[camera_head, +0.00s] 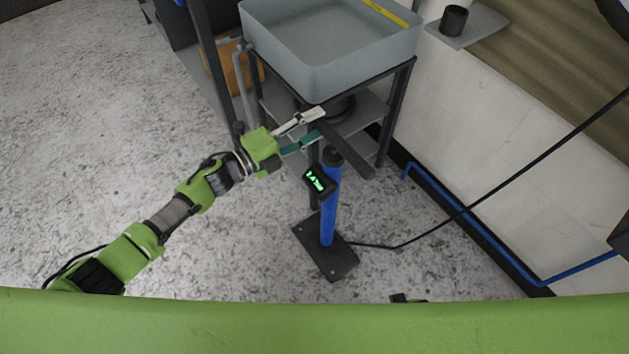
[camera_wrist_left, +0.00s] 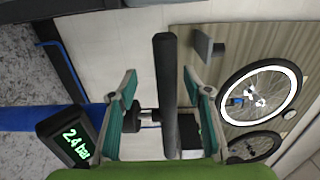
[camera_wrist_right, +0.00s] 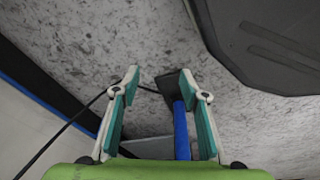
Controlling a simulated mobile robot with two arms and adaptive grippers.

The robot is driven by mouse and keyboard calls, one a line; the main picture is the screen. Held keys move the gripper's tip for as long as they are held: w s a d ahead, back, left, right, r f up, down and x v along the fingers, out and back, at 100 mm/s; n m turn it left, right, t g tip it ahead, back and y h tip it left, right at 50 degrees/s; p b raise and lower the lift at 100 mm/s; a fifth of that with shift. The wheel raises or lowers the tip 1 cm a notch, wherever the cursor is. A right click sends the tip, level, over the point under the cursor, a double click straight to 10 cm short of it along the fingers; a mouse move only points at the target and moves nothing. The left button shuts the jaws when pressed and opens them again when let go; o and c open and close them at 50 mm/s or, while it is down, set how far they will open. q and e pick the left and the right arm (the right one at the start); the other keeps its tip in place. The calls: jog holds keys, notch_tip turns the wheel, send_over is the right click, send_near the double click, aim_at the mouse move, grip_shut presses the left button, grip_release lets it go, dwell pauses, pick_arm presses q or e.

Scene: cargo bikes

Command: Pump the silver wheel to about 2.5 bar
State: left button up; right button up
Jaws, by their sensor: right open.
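The blue floor pump (camera_head: 328,215) stands upright on its black foot plate (camera_head: 325,252). Its gauge (camera_head: 319,181) also shows in the left wrist view (camera_wrist_left: 72,140) and reads 2.4 bar. The black pump handle (camera_head: 346,153) lies between the fingers of my left gripper (camera_head: 312,128), which look apart from it on both sides. The handle runs upright through the left wrist view (camera_wrist_left: 166,100). A wheel with a pale silver rim (camera_wrist_left: 288,77) hangs on the wall panel there. My right gripper (camera_wrist_right: 165,90) is open and empty, with part of the blue pump barrel (camera_wrist_right: 181,130) beyond it.
A black hose (camera_head: 440,227) runs from the pump foot up to the right. A grey basin (camera_head: 330,65) on a dark frame stands close behind the handle. A blue pipe (camera_head: 480,232) follows the wall. A darker wheel (camera_wrist_left: 250,148) shows near the silver one. Left floor is clear.

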pick_arm(q)
jog(key=shift+w+r, duration=0.1)
jog(key=shift+r, duration=0.25)
jog(key=shift+p+v, duration=0.6)
jog(key=shift+v, duration=3.8)
pick_arm(e)
jog(key=shift+s+d+f, duration=0.15)
jog(key=shift+s+f, duration=0.8)
jog(key=shift+f, duration=0.15)
jog(key=shift+s+d+f, duration=0.15)
jog(key=shift+s+f, duration=0.75)
jog(key=shift+f, duration=0.15)
